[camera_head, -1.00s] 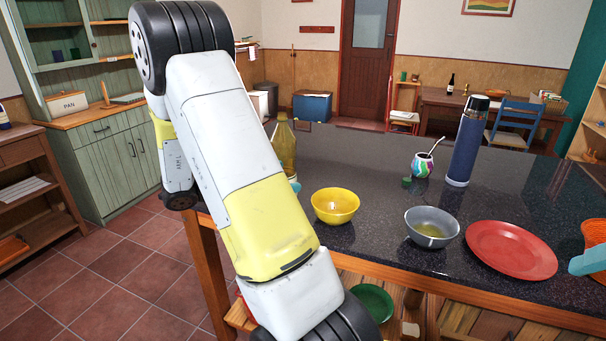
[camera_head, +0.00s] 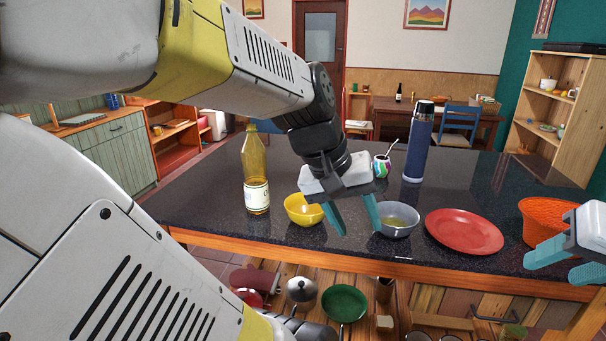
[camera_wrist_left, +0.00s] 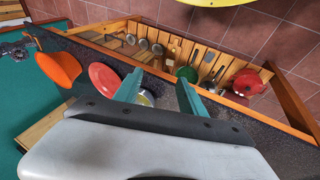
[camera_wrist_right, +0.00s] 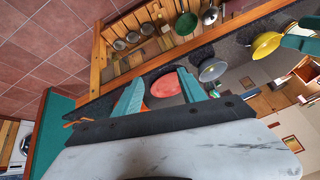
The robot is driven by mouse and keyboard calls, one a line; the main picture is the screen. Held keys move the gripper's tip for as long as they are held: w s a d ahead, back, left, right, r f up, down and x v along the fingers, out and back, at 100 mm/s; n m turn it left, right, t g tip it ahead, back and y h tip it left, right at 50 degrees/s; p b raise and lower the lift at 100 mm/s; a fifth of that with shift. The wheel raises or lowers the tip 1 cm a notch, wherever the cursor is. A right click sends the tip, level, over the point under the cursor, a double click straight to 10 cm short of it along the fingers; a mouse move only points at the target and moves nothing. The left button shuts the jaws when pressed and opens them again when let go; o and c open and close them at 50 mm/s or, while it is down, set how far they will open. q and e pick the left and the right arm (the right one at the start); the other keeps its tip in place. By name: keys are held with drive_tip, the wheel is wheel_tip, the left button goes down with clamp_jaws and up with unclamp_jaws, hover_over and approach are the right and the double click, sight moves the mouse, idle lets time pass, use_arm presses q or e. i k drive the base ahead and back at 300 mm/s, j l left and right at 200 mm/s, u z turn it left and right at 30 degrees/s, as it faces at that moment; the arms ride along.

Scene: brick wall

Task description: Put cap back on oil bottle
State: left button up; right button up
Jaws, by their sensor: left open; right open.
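The oil bottle (camera_head: 255,175) stands upright on the dark counter at the left in the head view, amber with a pale label. Its mouth shows no cap. I cannot make out the cap in any current view; my left gripper and wrist cover part of the counter beside the mate cup (camera_head: 381,166). My left gripper (camera_head: 356,222) is open and empty, pointing down over the counter between the yellow bowl and the grey bowl, right of the bottle. My right gripper (camera_head: 563,267) is open and empty at the right front edge, near the orange basket.
On the counter are a yellow bowl (camera_head: 303,210), a grey bowl (camera_head: 398,222), a red plate (camera_head: 463,231), an orange basket (camera_head: 548,219) and a tall blue flask (camera_head: 418,145). A shelf with pans lies below the front edge. The counter behind the bottle is clear.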

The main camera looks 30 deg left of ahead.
sight(252, 152)
drive_tip(key=i+u, duration=0.25)
drive_tip(key=i+l+u, duration=0.25)
drive_tip(key=k+j+u, duration=0.1)
drive_tip(key=u, duration=1.2)
